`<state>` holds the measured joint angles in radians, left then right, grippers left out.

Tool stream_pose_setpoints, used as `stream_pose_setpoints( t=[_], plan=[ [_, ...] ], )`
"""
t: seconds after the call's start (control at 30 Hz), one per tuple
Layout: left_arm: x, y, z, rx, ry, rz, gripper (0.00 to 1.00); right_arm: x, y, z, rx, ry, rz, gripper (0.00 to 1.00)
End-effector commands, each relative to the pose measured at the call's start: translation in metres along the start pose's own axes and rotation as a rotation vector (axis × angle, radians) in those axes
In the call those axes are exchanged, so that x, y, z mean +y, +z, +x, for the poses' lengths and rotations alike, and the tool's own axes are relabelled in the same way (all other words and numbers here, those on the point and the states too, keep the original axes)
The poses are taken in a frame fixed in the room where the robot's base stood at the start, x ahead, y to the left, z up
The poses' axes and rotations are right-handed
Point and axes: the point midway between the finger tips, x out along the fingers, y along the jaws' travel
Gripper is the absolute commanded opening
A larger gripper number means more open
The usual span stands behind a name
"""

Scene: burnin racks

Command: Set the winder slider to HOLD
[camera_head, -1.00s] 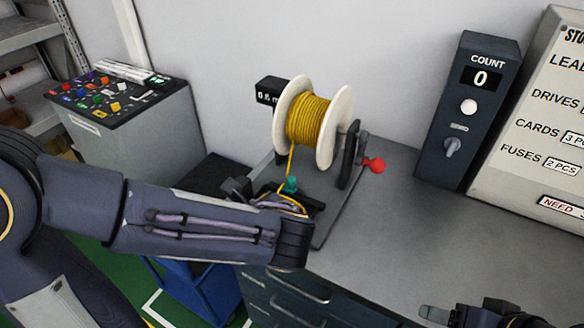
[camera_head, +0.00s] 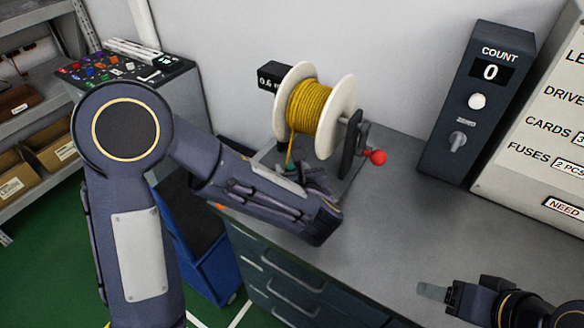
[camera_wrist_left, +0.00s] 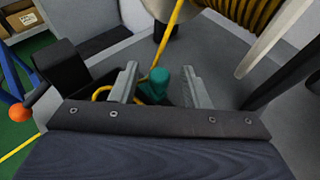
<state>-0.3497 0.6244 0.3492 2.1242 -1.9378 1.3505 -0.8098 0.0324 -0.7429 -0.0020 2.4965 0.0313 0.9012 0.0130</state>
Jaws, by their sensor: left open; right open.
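The winder (camera_head: 348,145) stands on the grey worktop, with a spool of yellow cable (camera_head: 308,104) between two white flanges and a red crank knob (camera_head: 377,157). A teal knob, likely the slider, shows in the left wrist view (camera_wrist_left: 157,84). It stands between the two fingers of my left gripper (camera_wrist_left: 165,84), which are open and apart from each other. I cannot tell whether either finger touches it. Yellow cable runs down beside the knob. My left forearm hides much of the winder's base in the head view. No HOLD marking is readable. My right gripper (camera_head: 436,292) is at the lower right, over the worktop.
A dark COUNT box (camera_head: 476,105) and a sign panel (camera_head: 545,150) stand at the right back. A small display (camera_head: 270,76) sits behind the spool. A blue bin (camera_head: 200,250) is below left. The worktop's middle right is clear.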

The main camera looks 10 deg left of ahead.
Motion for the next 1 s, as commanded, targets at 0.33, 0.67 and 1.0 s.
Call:
stream_pose_setpoints(
  t=[0.33,0.67,1.0],
  plan=[
    [0.000,0.000,0.001,0.000,0.001,-0.001,0.25,0.000,0.000,0.000,0.000,0.000,0.000,0.64],
    [0.000,0.000,0.000,0.000,0.001,-0.001,0.00,0.000,0.000,0.000,0.000,0.000,0.000,0.64],
    [-0.035,-0.015,-0.029,-0.002,-0.007,0.000,0.00,0.006,0.007,0.014,0.000,0.000,0.000,0.64]
  ],
)
